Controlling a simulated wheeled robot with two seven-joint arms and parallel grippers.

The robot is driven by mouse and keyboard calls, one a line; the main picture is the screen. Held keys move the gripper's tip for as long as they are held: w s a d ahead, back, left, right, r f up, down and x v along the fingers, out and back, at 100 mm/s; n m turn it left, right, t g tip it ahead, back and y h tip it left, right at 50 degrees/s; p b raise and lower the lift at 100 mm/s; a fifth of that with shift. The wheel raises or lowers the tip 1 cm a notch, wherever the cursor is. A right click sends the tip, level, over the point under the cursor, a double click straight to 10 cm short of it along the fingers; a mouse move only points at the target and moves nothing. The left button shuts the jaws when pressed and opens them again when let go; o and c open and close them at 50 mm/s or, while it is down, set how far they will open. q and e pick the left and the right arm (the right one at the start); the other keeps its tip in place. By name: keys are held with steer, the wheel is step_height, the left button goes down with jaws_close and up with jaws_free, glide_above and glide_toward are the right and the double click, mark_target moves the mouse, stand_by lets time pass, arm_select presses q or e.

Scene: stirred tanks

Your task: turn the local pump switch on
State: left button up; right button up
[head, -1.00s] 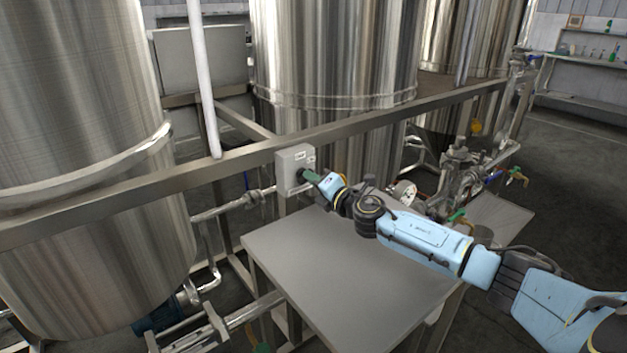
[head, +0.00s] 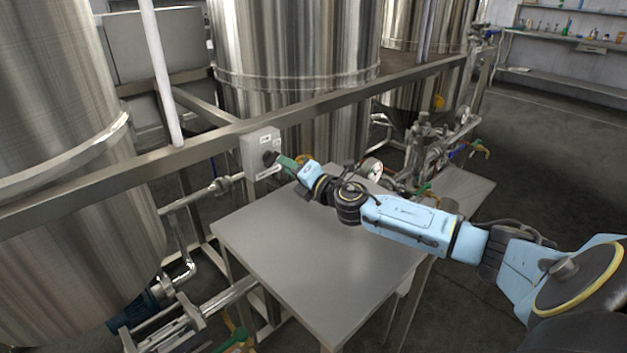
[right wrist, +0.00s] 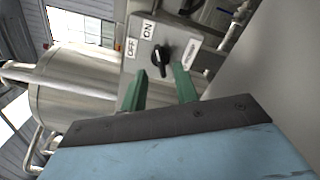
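The pump switch box (head: 257,152) is a grey box on the metal frame rail, left of centre in the head view. Its black rotary knob (right wrist: 161,58) shows in the right wrist view, between labels reading OFF and ON, with a third label on its far side. The knob's white mark points up from the knob in that picture, near the OFF and ON labels; its exact setting is unclear. My right gripper (right wrist: 159,88) has its two green fingers apart and empty, with the knob just beyond the gap between the tips. In the head view the right gripper (head: 279,161) is close to the box.
A grey metal table (head: 300,255) lies below my right arm, with its top clear. Large steel tanks (head: 295,60) stand behind the rail (head: 330,100). A pressure gauge (head: 371,169) and valves (head: 425,150) are right of the box.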

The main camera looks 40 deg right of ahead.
steer(key=s, duration=0.7)
steer(key=shift+s+d+f, duration=0.1)
steer(key=shift+s+d, duration=0.15)
steer(key=shift+s, duration=0.6)
steer(key=shift+s+d, duration=0.1)
steer(key=shift+s, duration=0.25)
arm_select(q)
steer(key=shift+w+a+r, duration=0.1)
steer(key=shift+w+a, duration=0.05)
steer(key=shift+w, duration=0.2)
steer(key=shift+s, duration=0.1)
